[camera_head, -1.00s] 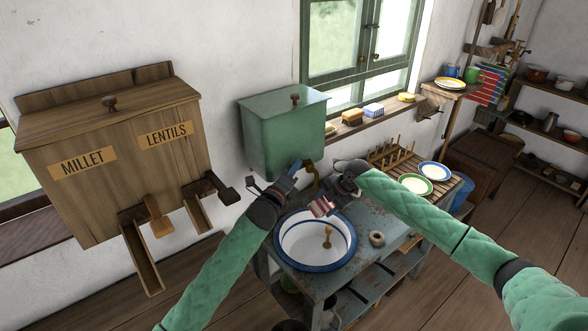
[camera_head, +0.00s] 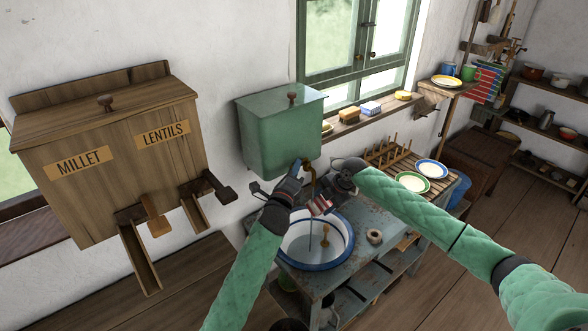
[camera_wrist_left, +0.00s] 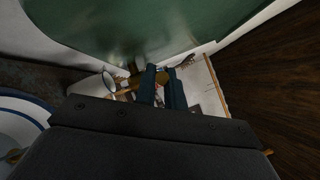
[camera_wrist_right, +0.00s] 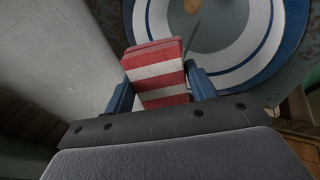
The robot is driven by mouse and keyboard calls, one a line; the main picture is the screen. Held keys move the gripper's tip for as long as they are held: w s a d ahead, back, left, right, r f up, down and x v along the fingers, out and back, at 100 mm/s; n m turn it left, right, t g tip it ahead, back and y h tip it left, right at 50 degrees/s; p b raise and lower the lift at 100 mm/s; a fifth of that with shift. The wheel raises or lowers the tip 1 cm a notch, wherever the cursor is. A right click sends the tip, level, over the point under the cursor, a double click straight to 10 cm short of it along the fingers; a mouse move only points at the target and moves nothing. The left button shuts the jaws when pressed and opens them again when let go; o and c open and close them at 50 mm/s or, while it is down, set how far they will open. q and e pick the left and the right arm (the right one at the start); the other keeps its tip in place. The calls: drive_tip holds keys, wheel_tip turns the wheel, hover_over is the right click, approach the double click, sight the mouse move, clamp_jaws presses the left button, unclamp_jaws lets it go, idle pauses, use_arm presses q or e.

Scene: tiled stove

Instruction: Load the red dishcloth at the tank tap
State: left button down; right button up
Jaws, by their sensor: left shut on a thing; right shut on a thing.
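The green tank (camera_head: 280,135) hangs on the wall, with its brass tap (camera_head: 312,178) at the lower front. My left gripper (camera_head: 298,168) is at the tap; the left wrist view shows its blue fingers shut on a brass part, apparently the tap handle (camera_wrist_left: 162,78). The red-and-white striped dishcloth (camera_wrist_right: 158,75) is folded between the shut fingers of my right gripper (camera_wrist_right: 160,88). In the head view the dishcloth (camera_head: 322,204) is partly hidden, over the basin's back rim. A thin stream falls into the white, blue-rimmed basin (camera_head: 340,262); whether it touches the cloth is unclear.
The basin sits in a worn blue washstand (camera_head: 372,262) with a small ring-shaped thing (camera_head: 374,236) on it. A wooden plate rack (camera_head: 385,158) with plates stands to the right. The millet and lentils dispenser (camera_head: 110,160) is at left. Sponges line the sill.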

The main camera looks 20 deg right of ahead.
use_arm(q)
drive_tip(key=c, duration=1.8)
unclamp_jaws()
drive_tip(key=shift+f, duration=0.1)
drive_tip(key=shift+o, duration=0.2)
wheel_tip(320, 180, up, 10)
drive_tip(key=shift+f, duration=0.1)
